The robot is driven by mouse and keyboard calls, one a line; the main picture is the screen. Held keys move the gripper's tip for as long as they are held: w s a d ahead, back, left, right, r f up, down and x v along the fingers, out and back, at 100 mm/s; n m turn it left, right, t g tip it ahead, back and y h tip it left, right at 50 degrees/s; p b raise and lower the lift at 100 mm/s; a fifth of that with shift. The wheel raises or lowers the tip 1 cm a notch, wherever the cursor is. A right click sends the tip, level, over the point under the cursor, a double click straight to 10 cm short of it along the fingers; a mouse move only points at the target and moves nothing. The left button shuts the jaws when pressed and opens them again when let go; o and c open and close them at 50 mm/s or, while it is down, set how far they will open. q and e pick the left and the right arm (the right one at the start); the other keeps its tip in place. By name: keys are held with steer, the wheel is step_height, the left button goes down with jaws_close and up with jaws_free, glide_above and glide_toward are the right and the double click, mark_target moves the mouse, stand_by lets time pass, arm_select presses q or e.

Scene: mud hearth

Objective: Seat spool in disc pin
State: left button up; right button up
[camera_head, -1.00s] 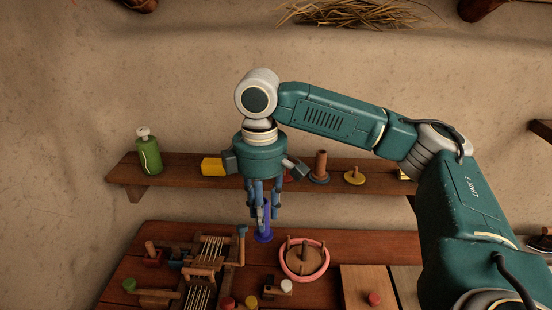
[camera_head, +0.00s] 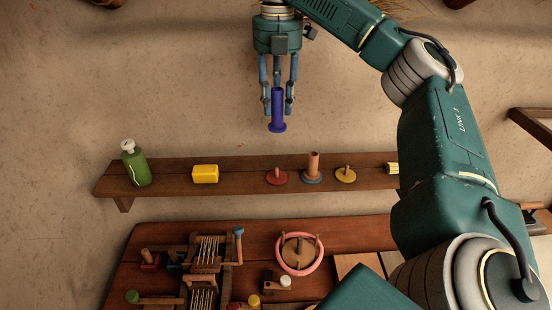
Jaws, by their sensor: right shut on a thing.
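A blue-violet spool (camera_head: 277,108) with a flared flange at its lower end hangs upright, held in the air against the wall. My right gripper (camera_head: 278,100) is shut on its upper part, above the shelf. Below on the wall shelf are a red disc (camera_head: 274,179) with a short pin, a blue-grey disc (camera_head: 312,181) carrying a tall brown cylinder (camera_head: 313,164), and a yellow disc (camera_head: 345,177) with a short pin. The spool is clear of all the discs. My left gripper does not show.
The wall shelf (camera_head: 240,174) also holds a green bottle (camera_head: 135,164) and a yellow block (camera_head: 205,174). On the table below are a wooden loom-like frame (camera_head: 207,262) and a pink ring (camera_head: 299,272) around a wooden piece with pegs. The wall space around the spool is free.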

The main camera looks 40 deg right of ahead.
mark_target(277, 121)
step_height(277, 121, down, 6)
steer(key=shift+w+r, duration=0.15)
steer(key=shift+r, duration=0.1)
step_height(277, 121, down, 6)
steer(key=shift+r+b, duration=0.2)
steer(key=shift+b, duration=0.65)
steer(key=shift+f+p, duration=0.2)
steer(key=shift+p, duration=0.1)
step_height(277, 121, down, 5)
steer(key=shift+r+p, duration=0.2)
steer(key=shift+p, duration=0.45)
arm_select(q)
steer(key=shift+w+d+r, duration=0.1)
arm_select(e)
steer(key=shift+f, duration=0.15)
steer(key=o, duration=1.1)
